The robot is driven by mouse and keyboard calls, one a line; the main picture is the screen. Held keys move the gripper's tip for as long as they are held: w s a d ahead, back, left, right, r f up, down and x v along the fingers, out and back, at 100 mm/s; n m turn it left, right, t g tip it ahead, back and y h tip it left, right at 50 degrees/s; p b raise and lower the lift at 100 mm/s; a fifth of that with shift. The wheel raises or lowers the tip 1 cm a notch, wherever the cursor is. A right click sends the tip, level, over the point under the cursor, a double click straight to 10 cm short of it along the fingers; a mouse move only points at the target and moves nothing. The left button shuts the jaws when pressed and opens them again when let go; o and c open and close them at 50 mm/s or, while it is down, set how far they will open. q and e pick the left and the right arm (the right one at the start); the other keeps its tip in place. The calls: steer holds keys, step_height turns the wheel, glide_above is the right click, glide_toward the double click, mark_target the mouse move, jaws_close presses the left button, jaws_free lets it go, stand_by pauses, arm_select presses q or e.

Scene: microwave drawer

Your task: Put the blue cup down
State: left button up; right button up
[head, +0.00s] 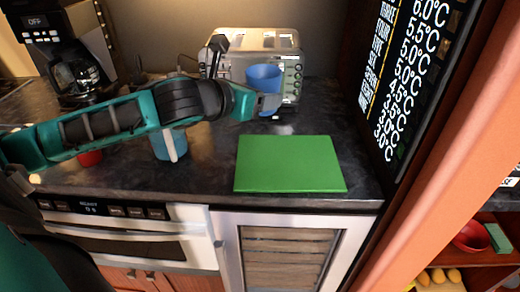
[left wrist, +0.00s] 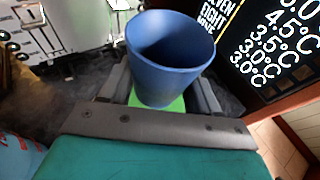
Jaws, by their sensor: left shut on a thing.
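The blue cup (head: 263,77) is upright in the head view, in front of the silver toaster at the back of the counter. My left gripper (head: 268,103) is shut on the cup. The left wrist view also shows the cup (left wrist: 170,58) upright between the two fingers (left wrist: 160,95), with its open rim toward the camera. I cannot tell how high the cup is above the counter. My right gripper is not in view.
A green board (head: 290,164) lies on the dark counter (head: 215,170). A light-blue cup (head: 170,146) and a red item (head: 90,158) stand below my left arm. A silver toaster (head: 292,66) and a coffee maker (head: 75,50) are at the back. A dark panel (head: 408,70) rises on the right.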

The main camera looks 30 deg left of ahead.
arm_select(q)
step_height(320, 180, down, 14)
steer(key=shift+r+b, duration=0.15)
steer(key=shift+b, duration=0.95)
steer(key=o, duration=1.1)
steer(key=shift+s, duration=0.1)
steer(key=v, duration=0.9)
steer(key=shift+p, duration=0.4)
steer(key=shift+v, duration=1.4)
